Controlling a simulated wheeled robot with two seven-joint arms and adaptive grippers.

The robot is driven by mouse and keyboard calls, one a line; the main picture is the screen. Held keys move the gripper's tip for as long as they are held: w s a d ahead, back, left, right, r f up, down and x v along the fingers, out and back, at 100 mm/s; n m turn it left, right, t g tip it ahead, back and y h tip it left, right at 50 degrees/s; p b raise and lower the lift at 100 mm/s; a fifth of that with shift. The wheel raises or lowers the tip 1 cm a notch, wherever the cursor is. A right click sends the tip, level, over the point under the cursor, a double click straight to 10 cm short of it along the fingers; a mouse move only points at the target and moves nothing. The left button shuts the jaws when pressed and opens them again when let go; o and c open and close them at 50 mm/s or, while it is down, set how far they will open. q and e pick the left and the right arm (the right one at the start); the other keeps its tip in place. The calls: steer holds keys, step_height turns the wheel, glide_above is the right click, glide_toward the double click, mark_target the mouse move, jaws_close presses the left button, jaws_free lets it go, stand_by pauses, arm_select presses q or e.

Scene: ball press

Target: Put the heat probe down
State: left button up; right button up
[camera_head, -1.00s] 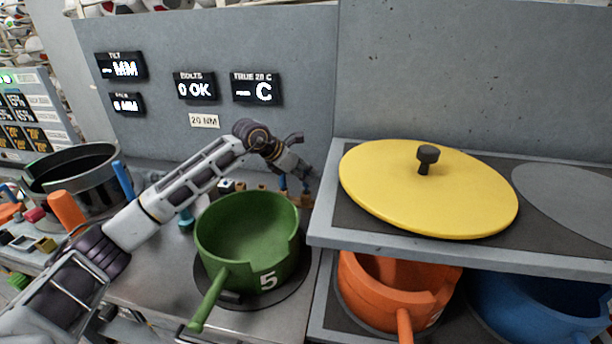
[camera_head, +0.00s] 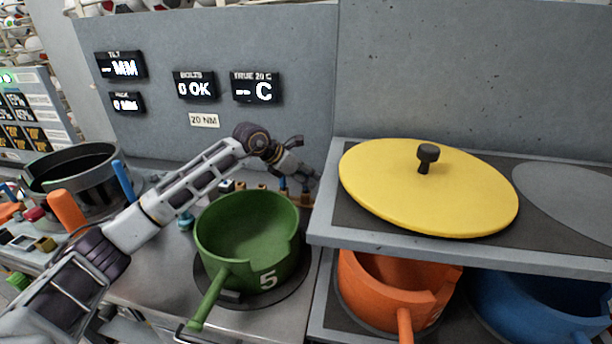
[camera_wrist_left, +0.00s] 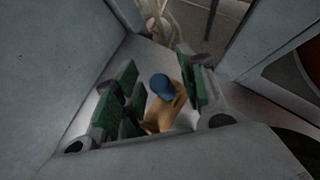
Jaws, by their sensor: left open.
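The heat probe appears to be the blue-topped piece (camera_wrist_left: 162,86) in the left wrist view, standing in or against a tan block (camera_wrist_left: 166,112); which of the two cannot be told. Its blue part also shows small in the head view (camera_head: 283,184), at the back of the bench. My left gripper (camera_wrist_left: 163,95) is open, its green-padded fingers on either side of the blue top, with a gap visible. In the head view the left gripper (camera_head: 304,180) is low behind the green pot, near the back wall. My right gripper is not in view.
The green pot (camera_head: 246,232) stands just in front of my left gripper. The raised shelf (camera_head: 330,232) with a yellow lid (camera_head: 400,192) is close to its right, with an orange pot (camera_head: 380,290) and a blue pot (camera_head: 540,305) below. A dark pan (camera_head: 75,175) stands left.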

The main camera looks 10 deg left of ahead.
arm_select(q)
steer(key=shift+r, duration=0.15)
steer(key=v, duration=1.2)
steer(key=shift+o, duration=0.4)
stand_by(2.5)
